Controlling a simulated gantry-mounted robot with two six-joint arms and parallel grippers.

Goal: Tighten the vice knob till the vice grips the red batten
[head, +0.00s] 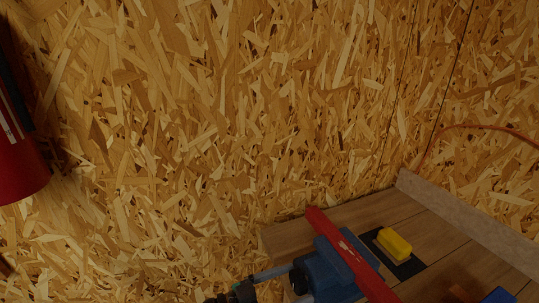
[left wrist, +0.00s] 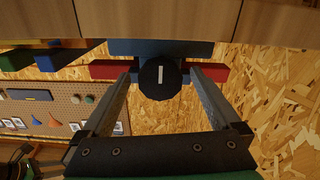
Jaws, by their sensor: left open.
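The blue vice (head: 325,277) sits at the near edge of the bench, with the long red batten (head: 345,250) lying across it. In the left wrist view the blue vice body (left wrist: 160,47) is behind the round black knob (left wrist: 160,88), which has a white mark standing upright. The red batten (left wrist: 108,69) shows on both sides of the knob. My left gripper (left wrist: 162,76) is open, its fingers on either side of the knob with a small visible gap at each side. In the head view the left gripper (head: 288,269) reaches the vice from the left. My right gripper is not seen.
A yellow block (head: 394,242) lies on a black pad on the plank bench (head: 410,213). A blue thing (head: 499,295) is at the lower right. A pegboard (left wrist: 60,112) with tools shows in the left wrist view. Chipboard (head: 220,100) fills much of the head view.

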